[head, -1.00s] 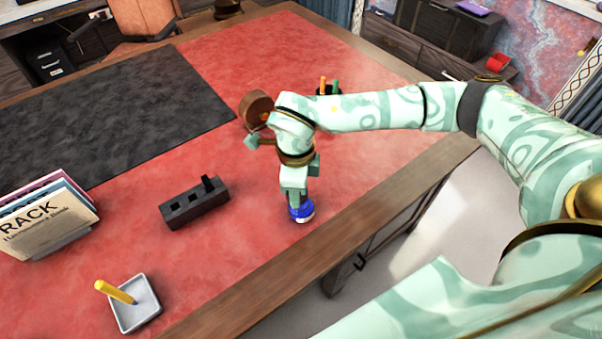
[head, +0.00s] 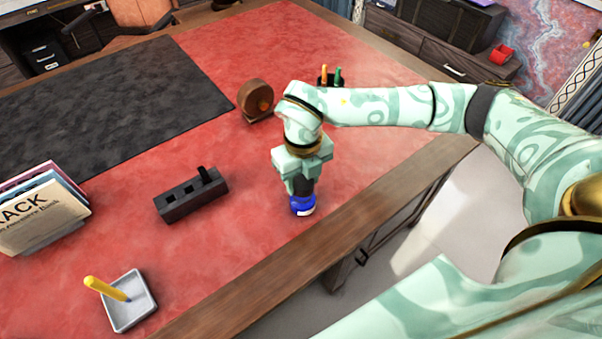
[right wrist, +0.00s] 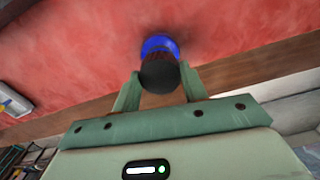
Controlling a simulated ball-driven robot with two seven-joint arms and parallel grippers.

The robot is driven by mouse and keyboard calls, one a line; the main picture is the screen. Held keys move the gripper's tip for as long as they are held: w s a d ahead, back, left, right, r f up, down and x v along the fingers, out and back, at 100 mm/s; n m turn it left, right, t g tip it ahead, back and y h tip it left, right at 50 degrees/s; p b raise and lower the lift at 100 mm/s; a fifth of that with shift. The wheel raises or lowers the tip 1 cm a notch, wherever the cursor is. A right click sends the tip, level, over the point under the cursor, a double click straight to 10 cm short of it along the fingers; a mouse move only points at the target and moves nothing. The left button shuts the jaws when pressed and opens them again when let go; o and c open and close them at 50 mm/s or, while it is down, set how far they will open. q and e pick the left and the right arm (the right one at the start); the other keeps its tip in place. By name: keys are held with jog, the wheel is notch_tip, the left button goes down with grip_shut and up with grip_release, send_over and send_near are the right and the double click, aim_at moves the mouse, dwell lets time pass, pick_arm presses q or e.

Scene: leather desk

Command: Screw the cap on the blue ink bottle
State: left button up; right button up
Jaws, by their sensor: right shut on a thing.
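The blue ink bottle (head: 302,207) stands upright on the red leather near the desk's front edge. It also shows in the right wrist view (right wrist: 158,43), partly behind the cap. The dark cap (right wrist: 160,74) sits at the bottle's top, between my right gripper's two fingers. My right gripper (head: 302,188) points down over the bottle and is shut on the cap. Whether the thread is fully seated cannot be seen. My left gripper is not in view.
A dark block with slots (head: 190,196) lies left of the bottle. A grey tray with a yellow pen (head: 130,316) is at the front left, near books (head: 42,215). A round brown object (head: 256,100) and a pen holder (head: 326,80) stand behind. Red leather around the bottle is clear.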

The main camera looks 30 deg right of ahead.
jog(key=shift+f, duration=0.4)
jog(key=shift+f, duration=0.25)
jog(key=shift+r+p, duration=0.45)
jog(key=shift+p, duration=0.1)
dwell(0.8)
jog(key=shift+f, duration=0.45)
dwell(0.8)
jog(key=shift+f, duration=0.35)
dwell(1.2)
jog(key=o, duration=1.1)
